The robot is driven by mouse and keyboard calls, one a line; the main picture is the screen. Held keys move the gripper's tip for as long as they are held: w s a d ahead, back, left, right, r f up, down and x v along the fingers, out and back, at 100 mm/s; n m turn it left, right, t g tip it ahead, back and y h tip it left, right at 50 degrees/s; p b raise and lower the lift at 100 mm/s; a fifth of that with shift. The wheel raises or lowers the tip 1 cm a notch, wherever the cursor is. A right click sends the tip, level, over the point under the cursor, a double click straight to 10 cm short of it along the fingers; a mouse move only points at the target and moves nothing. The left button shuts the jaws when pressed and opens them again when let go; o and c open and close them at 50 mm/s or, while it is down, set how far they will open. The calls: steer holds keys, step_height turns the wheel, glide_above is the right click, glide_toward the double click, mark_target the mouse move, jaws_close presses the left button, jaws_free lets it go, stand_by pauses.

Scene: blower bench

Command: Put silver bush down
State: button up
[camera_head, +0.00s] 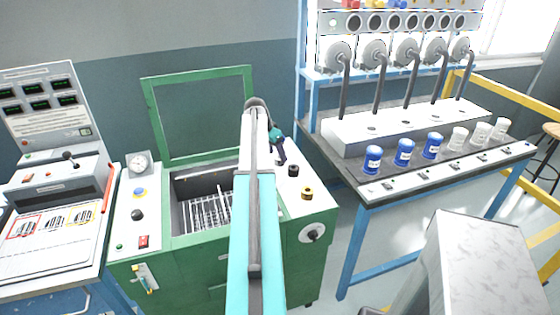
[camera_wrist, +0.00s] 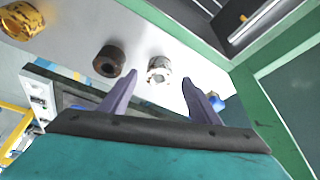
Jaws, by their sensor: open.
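The silver bush (camera_wrist: 159,69) stands on the white top panel of the green machine, seen in the wrist view just past and between my fingertips. My gripper (camera_wrist: 160,78) is open, one finger on each side of the bush's near end, with gaps showing. Whether the fingers reach around it I cannot tell. In the head view my gripper (camera_head: 282,154) is low over the white panel, and the silver bush is hidden there. A dark bush (camera_wrist: 109,61) and a brass bush (camera_wrist: 23,20) stand in line with it.
In the head view the dark bush (camera_head: 293,171) and brass bush (camera_head: 307,193) stand on the panel. The green machine's open basin (camera_head: 203,200) with a wire rack is to the left, its raised green lid frame (camera_head: 149,118) behind. A blue-framed bench (camera_head: 368,188) with cups stands right.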

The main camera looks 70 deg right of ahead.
steer(key=shift+p+x, duration=0.55)
steer(key=shift+x, duration=1.25)
steer(key=shift+s, duration=0.1)
steer(key=shift+c, duration=0.3)
jaws_close()
steer(key=shift+r, duration=0.1)
steer(key=shift+r+b, duration=0.85)
steer(key=shift+r, duration=0.8)
steer(key=s+a+b, duration=0.1)
steer(key=s+a, duration=0.1)
steer(key=a, duration=0.3)
steer(key=s+a+r+b, duration=0.1)
steer(key=s+a, duration=0.1)
steer(key=a, duration=0.3)
steer(key=s+a+b, duration=0.1)
steer(key=s+a, duration=0.1)
steer(key=a, duration=0.2)
steer(key=shift+s+a+r, duration=0.1)
steer(key=shift+a+r, duration=0.15)
steer(key=shift+a, duration=0.15)
